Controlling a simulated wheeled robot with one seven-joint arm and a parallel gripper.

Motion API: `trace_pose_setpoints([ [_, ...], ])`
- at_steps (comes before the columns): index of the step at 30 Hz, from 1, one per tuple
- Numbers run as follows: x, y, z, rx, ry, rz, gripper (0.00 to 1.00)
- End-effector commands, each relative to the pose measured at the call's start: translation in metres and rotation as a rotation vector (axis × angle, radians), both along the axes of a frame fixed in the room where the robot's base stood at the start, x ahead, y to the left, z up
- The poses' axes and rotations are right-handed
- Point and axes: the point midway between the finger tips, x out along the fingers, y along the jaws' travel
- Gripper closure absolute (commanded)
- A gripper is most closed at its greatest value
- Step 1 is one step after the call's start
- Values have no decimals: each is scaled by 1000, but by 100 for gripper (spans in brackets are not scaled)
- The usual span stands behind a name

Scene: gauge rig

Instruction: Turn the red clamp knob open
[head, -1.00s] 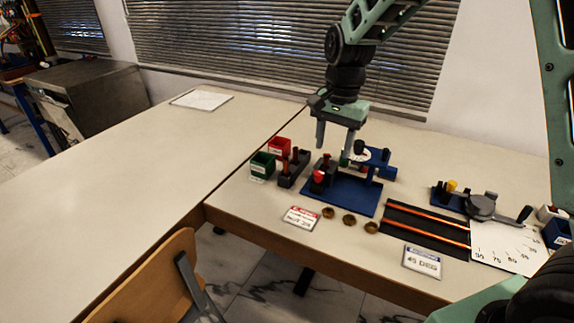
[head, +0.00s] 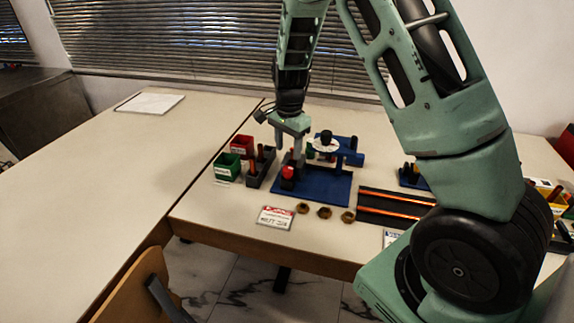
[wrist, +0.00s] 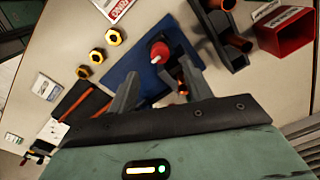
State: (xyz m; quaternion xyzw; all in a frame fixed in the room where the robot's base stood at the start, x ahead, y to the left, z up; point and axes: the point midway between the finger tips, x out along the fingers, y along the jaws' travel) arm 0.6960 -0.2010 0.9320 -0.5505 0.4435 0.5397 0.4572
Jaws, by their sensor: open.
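The red clamp knob (head: 288,172) stands on the left part of the blue base plate (head: 325,190). In the wrist view the red knob (wrist: 160,52) shows at the top centre, just beyond the fingertips and roughly between them, on the blue plate (wrist: 122,66). My gripper (head: 288,152) is open, pointing down over the knob, with its right finger just above and behind it. The open fingers (wrist: 160,68) also show in the wrist view, with nothing between them. I cannot tell whether a finger touches the knob. The clamp body is partly hidden.
A white dial with a black knob (head: 326,138) stands right of my gripper on the rig. A dark block with pegs (head: 259,167), a green bin (head: 227,166) and a red bin (head: 242,146) are to the left. Several brass nuts (head: 324,212) lie in front. The left table is mostly clear.

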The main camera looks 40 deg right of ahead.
Motion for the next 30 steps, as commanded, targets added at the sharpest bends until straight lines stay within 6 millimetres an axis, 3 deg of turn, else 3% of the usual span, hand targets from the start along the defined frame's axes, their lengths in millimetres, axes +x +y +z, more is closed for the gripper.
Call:
trace_pose_setpoints([
  [3, -1, 0, -25, 0, 4, -1, 50],
  [10, 1, 0, -58, 0, 2, -1, 50],
  [23, 1, 0, -69, 0, 0, 0, 50],
  [24, 1, 0, -69, 0, 0, 0, 53],
  [28, 1, 0, -69, 0, 0, 0, 89],
  [30, 1, 0, -69, 0, 0, 0, 95],
])
